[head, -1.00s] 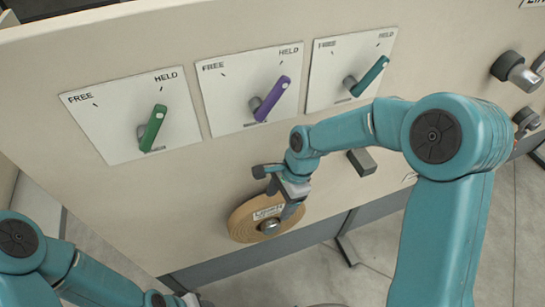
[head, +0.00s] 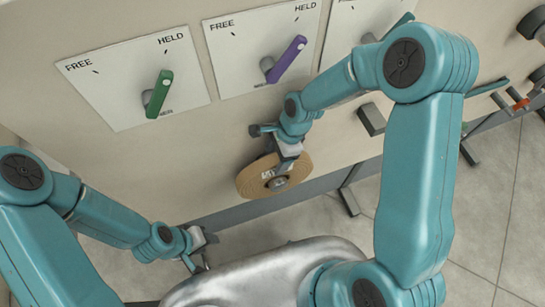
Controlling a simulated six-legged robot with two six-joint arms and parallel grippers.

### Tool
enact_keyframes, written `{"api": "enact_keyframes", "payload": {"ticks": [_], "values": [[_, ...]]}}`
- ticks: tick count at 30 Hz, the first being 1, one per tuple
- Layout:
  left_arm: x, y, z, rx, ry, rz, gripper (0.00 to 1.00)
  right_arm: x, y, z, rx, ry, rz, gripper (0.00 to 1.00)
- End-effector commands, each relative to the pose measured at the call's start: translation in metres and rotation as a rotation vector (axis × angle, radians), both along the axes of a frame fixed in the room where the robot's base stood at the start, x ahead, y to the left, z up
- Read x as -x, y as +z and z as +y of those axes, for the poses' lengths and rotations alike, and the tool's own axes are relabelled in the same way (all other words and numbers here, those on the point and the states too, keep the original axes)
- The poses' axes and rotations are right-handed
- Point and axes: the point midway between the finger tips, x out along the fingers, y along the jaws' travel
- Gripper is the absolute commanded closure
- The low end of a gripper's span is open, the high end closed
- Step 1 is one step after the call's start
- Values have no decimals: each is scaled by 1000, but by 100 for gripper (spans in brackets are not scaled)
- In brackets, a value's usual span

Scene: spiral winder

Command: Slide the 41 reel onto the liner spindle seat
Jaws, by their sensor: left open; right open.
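A tan, flat round reel (head: 248,183) is against the cream panel below the dials, with a metal spindle end (head: 279,184) at its centre. A white label on the reel is partly covered and not readable. My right gripper (head: 273,149) is open at the reel's upper edge, one finger in front of its face; I cannot tell whether it touches. My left gripper (head: 202,251) is open and empty, low and left of the reel, in front of the panel's lower edge.
White FREE/HELD plates carry a green lever (head: 158,95), a purple lever (head: 287,59) and a partly hidden teal lever (head: 402,21). A dark block (head: 371,119) sticks out right of the reel. Red and teal handled parts (head: 519,101) are at the far right.

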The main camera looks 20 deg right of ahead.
Motion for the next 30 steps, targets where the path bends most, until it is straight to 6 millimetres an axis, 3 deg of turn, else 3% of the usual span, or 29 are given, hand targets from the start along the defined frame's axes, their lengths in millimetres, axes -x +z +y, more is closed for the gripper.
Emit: {"api": "enact_keyframes", "payload": {"ticks": [6, 17, 20, 24, 27, 28, 30], "values": [[0, 7, 0, 0, -1, 1, 57, -1, -26, 9, 0, 0, 2, 31], [0, 7, 0, 0, 0, 0, 57, -4, -34, 11, 0, -2, -2, 31], [0, 7, 0, 0, 0, 0, 57, -4, -33, 11, 0, -2, -2, 57], [0, 7, 0, 0, 0, 1, 57, -3, -33, 11, 0, -1, -1, 100], [0, 7, 0, 0, 0, 0, 57, -4, -33, 11, 0, -1, -1, 100], [0, 7, 0, 0, 0, 0, 57, -4, -33, 11, -1, -2, -2, 63], [0, 7, 0, 0, 0, 0, 57, -4, -33, 11, 0, -1, -2, 85]]}}
